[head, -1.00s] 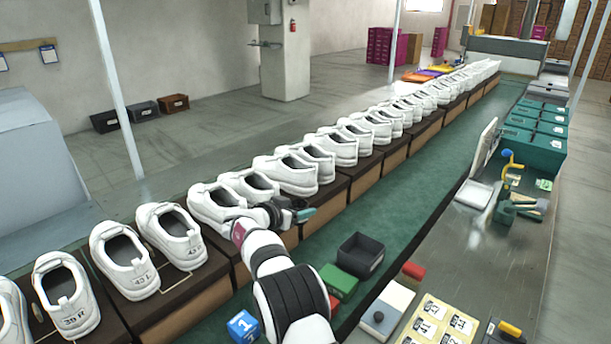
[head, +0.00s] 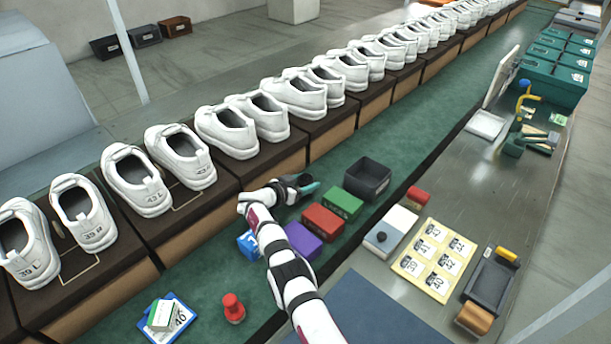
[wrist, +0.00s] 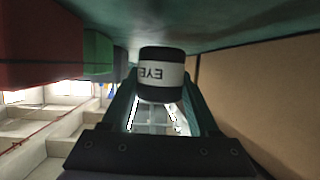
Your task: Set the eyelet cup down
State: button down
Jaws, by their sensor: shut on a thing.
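The eyelet cup (wrist: 162,74) is a short black cylinder with a white band reading "EYE", upside down in the wrist view. My gripper (wrist: 162,92) is shut on it, with a teal finger on each side. In the head view my gripper (head: 306,187) is low over the green belt strip (head: 400,147), between the shoe platforms and the coloured boxes. The cup is hard to make out there. In the wrist view the green surface is close to the cup; I cannot tell whether they touch.
Green (head: 342,203), red (head: 322,222) and purple (head: 304,240) boxes and a dark open bin (head: 367,180) stand right of my gripper. A blue block (head: 249,244) is partly behind my arm. The brown shoe platform (head: 280,160) rises on the left. Green strip beyond the bin is clear.

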jog(key=shift+c, duration=0.4)
grip_release()
